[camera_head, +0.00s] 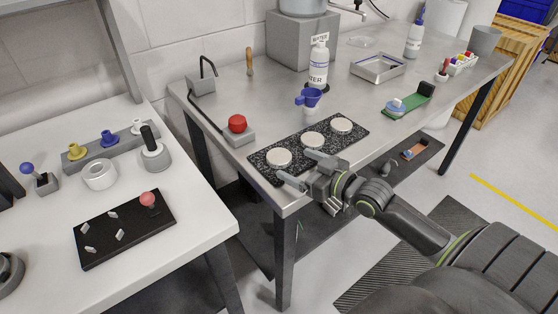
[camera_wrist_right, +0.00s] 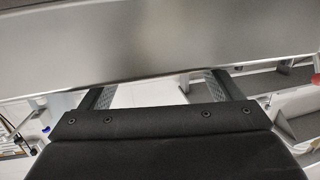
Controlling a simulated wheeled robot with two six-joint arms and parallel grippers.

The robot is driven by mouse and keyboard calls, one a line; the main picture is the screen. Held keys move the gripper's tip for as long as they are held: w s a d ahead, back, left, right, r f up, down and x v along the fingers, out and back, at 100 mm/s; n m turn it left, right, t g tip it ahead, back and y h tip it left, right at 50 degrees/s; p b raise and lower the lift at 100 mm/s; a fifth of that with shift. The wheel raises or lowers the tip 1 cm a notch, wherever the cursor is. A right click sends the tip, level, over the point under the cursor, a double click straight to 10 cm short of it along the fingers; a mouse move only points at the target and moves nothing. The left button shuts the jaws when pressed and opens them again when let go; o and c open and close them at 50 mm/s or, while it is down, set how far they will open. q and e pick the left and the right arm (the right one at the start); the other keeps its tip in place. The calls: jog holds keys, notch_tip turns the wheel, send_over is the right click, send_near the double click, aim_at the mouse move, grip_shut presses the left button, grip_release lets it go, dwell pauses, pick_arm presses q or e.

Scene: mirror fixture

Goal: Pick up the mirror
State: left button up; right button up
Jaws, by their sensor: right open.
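Three pale round discs lie in a row on a dark speckled plate (camera_head: 263,173) at the front edge of the steel table. They are the left disc (camera_head: 279,157), middle disc (camera_head: 312,139) and right disc (camera_head: 341,124). I cannot tell for sure which thing is the mirror; the discs look most like it. My right gripper (camera_head: 303,169) is open and empty at the plate's front edge, near the left and middle discs. In the right wrist view its two fingers (camera_wrist_right: 157,92) are spread below a grey metal band, and no disc shows there. My left gripper is not in view.
The steel table (camera_head: 220,109) also holds a red button box (camera_head: 238,131), a blue funnel (camera_head: 308,97), a bottle (camera_head: 318,67), a metal tray (camera_head: 377,68) and a green board (camera_head: 409,100). A white table (camera_head: 55,217) at left carries a black clip board (camera_head: 125,236).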

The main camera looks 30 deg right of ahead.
aim_at(282, 157)
jog(key=shift+w+a, duration=0.2)
jog(key=shift+w, duration=0.35)
jog(key=x, duration=0.4)
jog(key=shift+w+a, duration=0.1)
jog(key=shift+r, duration=0.1)
jog(key=c, duration=1.2)
